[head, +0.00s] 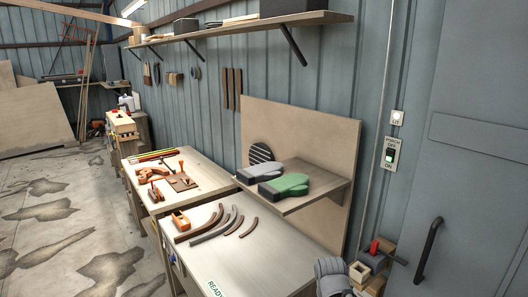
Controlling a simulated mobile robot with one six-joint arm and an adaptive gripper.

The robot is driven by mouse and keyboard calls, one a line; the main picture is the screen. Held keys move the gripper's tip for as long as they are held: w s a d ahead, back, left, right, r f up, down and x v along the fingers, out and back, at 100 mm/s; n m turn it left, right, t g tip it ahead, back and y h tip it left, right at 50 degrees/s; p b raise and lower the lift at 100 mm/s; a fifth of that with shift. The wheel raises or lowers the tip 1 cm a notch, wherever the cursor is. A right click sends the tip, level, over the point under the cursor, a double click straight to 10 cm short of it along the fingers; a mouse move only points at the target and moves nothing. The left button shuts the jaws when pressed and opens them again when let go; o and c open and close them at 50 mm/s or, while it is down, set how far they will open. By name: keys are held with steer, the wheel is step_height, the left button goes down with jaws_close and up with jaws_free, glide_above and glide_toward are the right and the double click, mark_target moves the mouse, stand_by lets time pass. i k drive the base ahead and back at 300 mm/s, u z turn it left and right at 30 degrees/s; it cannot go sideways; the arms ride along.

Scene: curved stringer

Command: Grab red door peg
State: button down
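A small red peg (374,247) stands upright at the lower right, left of the grey door (478,150). It appears to rise from a dark grey block (371,258) close to the wall; its lower end is hard to make out. The door has a dark curved handle (428,250). My gripper cannot be made out in the head view, so its state does not show.
Small wooden boxes (359,272) sit by the peg, with a rounded grey object (331,272) in front of them. A workbench (275,255) with curved strips stands left, below a small shelf (318,198) with gloves. Open floor (60,235) lies far left.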

mark_target(374, 249)
steer(key=k, duration=1.35)
steer(key=z, duration=0.3)
steer(key=i, duration=0.6)
steer(key=z, duration=0.6)
steer(key=i, duration=1.1)
steer(key=u, duration=0.65)
